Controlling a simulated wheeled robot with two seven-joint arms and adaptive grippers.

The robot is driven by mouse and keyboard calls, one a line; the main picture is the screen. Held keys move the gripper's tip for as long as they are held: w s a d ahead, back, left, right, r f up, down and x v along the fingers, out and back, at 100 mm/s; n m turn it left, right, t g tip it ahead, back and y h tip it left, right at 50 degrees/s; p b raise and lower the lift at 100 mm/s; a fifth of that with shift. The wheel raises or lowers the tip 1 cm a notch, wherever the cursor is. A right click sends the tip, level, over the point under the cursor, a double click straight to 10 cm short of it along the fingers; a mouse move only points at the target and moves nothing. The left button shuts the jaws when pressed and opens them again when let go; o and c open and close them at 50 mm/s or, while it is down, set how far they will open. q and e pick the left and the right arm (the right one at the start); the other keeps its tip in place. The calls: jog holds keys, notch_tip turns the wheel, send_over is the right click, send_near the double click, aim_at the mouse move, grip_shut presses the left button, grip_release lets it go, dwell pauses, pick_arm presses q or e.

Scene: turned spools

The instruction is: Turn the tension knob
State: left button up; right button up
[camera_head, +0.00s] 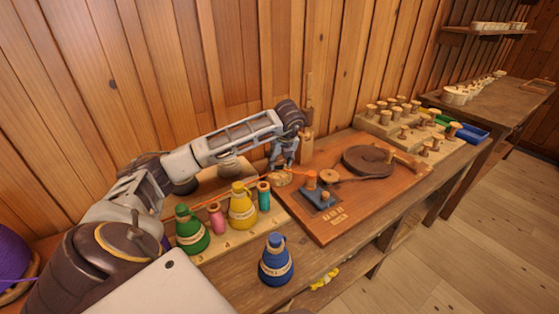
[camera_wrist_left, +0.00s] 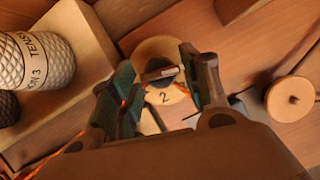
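A pale round wooden dial (camera_head: 281,180), seemingly the tension knob, is at the left back of the brown board (camera_head: 347,213). In the left wrist view the dial (camera_wrist_left: 163,96) carries a "2" and a small raised bar. My left gripper (camera_head: 283,162) is above it and points down. In the left wrist view its green-padded fingers (camera_wrist_left: 157,75) stand apart on either side of the bar, with gaps visible. I cannot tell whether either finger touches the dial, part of which they hide. My right gripper is not in view.
Green (camera_head: 191,231), yellow (camera_head: 242,207) and blue (camera_head: 276,260) bottles stand left and in front of the board. A rack of wooden spools (camera_head: 402,122) is farther right. The wooden wall is close behind.

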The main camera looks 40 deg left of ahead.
pick_arm(q)
jog(key=shift+o, duration=1.1)
jog(key=v, duration=1.2)
